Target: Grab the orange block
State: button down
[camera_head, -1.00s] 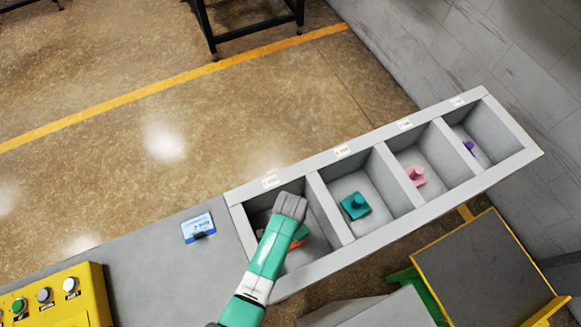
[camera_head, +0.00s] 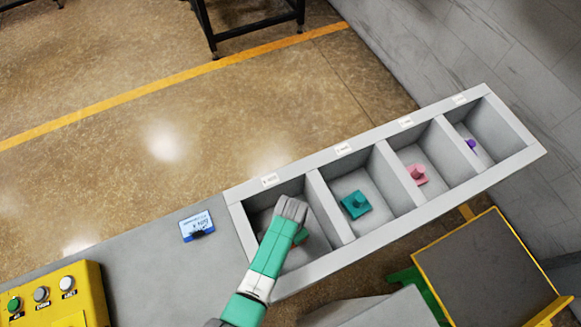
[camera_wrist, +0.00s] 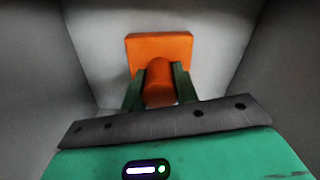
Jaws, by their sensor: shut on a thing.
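The orange block (camera_wrist: 160,47) shows in the wrist view as a square plate with a round knob (camera_wrist: 159,82). My gripper (camera_wrist: 158,80) is shut on the knob, one dark green finger on each side. In the head view my arm reaches into the leftmost compartment, with my gripper's body (camera_head: 290,210) above it. Whether the block touches the compartment floor is not clear.
The grey bin's (camera_head: 395,133) dividing walls stand close around my gripper. Other compartments hold a teal block (camera_head: 355,204), a pink block (camera_head: 418,174) and a purple block (camera_head: 471,144).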

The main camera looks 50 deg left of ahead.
jog(key=shift+r, duration=0.1)
notch_tip(320, 180, up, 10)
jog(key=p, duration=0.3)
